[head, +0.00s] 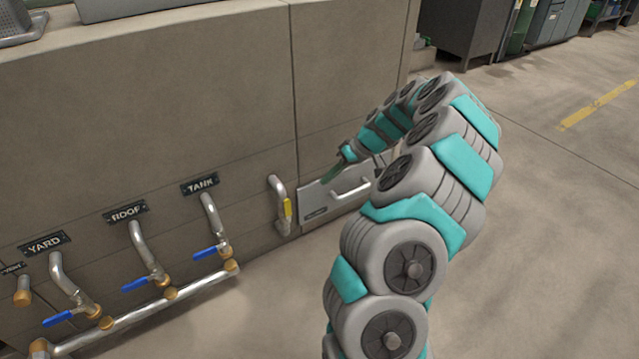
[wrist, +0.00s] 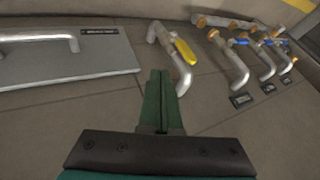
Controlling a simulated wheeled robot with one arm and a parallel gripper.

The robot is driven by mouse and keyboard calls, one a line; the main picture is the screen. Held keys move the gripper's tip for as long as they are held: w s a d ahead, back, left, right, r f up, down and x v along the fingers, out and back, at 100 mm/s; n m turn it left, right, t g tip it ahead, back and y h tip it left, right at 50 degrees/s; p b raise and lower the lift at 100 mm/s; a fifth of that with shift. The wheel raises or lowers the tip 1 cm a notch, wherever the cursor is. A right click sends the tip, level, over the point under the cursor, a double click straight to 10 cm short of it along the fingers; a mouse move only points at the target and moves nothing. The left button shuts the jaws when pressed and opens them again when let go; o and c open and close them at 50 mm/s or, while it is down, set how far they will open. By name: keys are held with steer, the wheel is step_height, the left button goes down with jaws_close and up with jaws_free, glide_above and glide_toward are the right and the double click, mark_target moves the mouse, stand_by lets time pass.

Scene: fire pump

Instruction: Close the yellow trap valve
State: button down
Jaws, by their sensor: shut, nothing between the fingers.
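The yellow trap valve is a short bent steel pipe (head: 278,196) on the wall with a yellow lever (head: 288,209), just left of the drawer-like panel. In the head view the lever stands roughly upright, along the pipe. In the wrist view the yellow lever (wrist: 185,51) lies ahead and slightly right of the fingertips, beside its pipe (wrist: 168,50). My gripper (head: 331,173) is in front of the wall, to the right of the valve and above the panel. In the wrist view its green fingers (wrist: 159,76) are together, with nothing between them. It looks apart from the lever.
A metal panel with a bar handle (head: 350,192) is right of the valve. Pipes labelled TANK (head: 200,184), ROOF (head: 126,211) and YARD (head: 44,243) with blue levers (head: 205,252) join a low horizontal pipe (head: 200,288) at left. Open floor (head: 560,250) lies to the right.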

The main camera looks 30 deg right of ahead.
mark_target(288, 212)
steer(key=w+a+f+b, duration=0.1)
steer(key=w+a+f, duration=0.2)
steer(key=a+f, duration=0.3)
steer(key=shift+a+f, duration=0.35)
steer(key=shift+a, duration=0.65)
steer(key=shift+s+a+r, duration=0.1)
steer(key=shift+a, duration=0.05)
